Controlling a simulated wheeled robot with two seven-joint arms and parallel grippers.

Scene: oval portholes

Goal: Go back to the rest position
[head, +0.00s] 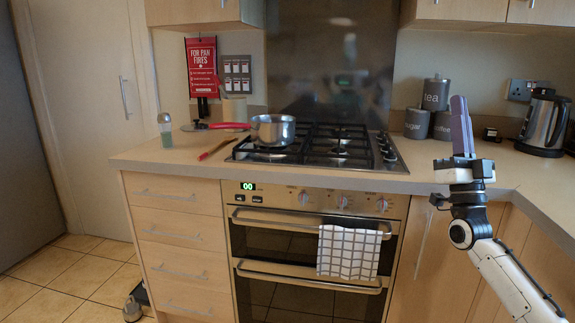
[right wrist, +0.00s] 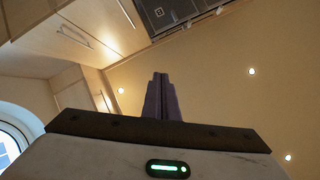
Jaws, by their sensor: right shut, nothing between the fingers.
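My right gripper (head: 461,126) is raised upright in front of the right part of the counter, with its fingers pointing up. Its two fingers are shut together and nothing is between them. In the right wrist view, the closed fingers (right wrist: 162,98) point up towards the ceiling and hold nothing. My left gripper is not in the head view.
A steel pan (head: 273,131) with a red handle stands on the gas hob (head: 325,148). The counter holds a kettle (head: 544,124), grey canisters (head: 417,123) and a bottle (head: 165,130). A checked towel (head: 349,251) hangs on the oven. The tiled floor at left (head: 40,300) is mostly clear.

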